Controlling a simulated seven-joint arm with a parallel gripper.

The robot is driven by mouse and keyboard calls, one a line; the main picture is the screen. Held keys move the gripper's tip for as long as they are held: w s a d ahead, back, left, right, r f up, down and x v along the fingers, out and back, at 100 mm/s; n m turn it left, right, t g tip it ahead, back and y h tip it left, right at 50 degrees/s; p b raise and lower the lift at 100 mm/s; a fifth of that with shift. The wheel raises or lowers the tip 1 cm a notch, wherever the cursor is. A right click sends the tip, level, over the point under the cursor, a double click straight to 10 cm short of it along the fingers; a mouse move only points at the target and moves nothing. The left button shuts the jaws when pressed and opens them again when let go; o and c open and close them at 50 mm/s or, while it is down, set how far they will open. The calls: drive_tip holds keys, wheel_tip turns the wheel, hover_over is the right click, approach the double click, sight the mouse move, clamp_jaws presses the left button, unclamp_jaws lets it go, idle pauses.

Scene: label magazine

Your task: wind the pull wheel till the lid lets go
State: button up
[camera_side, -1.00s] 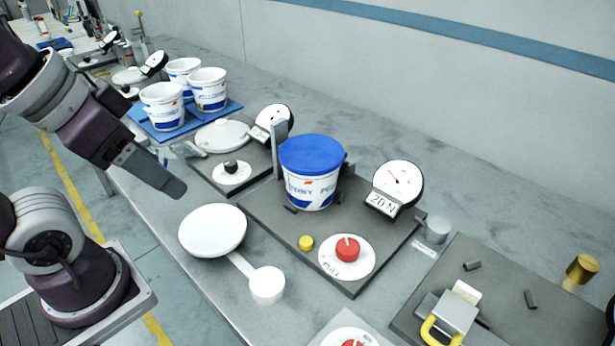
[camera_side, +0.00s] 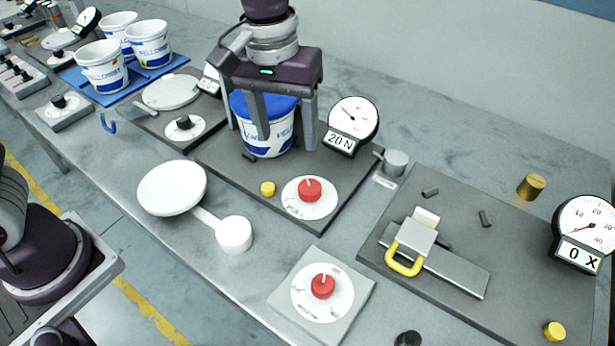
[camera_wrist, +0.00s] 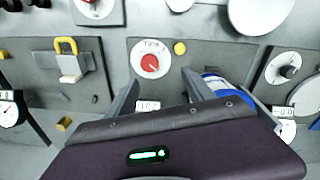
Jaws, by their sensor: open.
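The pull wheel, a red knob on a white dial (camera_side: 309,190), sits at the front of a dark plate (camera_side: 345,205); it also shows in the wrist view (camera_wrist: 149,64). A white tub (camera_side: 266,145) stands behind it with its blue lid (camera_side: 250,104) on. The lid is partly hidden by my fingers; in the wrist view a bit of blue (camera_wrist: 238,97) shows behind one finger. My gripper (camera_side: 285,138) is open, pointing down, with its fingers in front of or beside the tub. It is apart from the wheel. A dial gauge (camera_side: 353,116) beside the tub is labelled 20 N.
A yellow button (camera_side: 267,188) sits left of the wheel. A second red knob (camera_side: 323,286) is on a separate front plate. A clamp with a yellow handle (camera_side: 405,258) lies on the right plate. A white round pan (camera_side: 172,188) lies at left. White tubs (camera_side: 102,68) stand on a blue mat.

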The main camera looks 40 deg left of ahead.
hover_over(310, 186)
drive_tip(key=shift+g+y, duration=0.3)
drive_tip(key=shift+g, duration=0.1)
wheel_tip(310, 186, down, 5)
drive_tip(key=shift+a+r, duration=0.1)
wheel_tip(310, 186, down, 8)
drive_tip(key=shift+r, duration=0.25)
drive_tip(key=shift+c, duration=0.4)
clamp_jaws()
drive_tip(key=m, duration=0.5)
drive_tip(key=shift+o, duration=0.4)
unclamp_jaws()
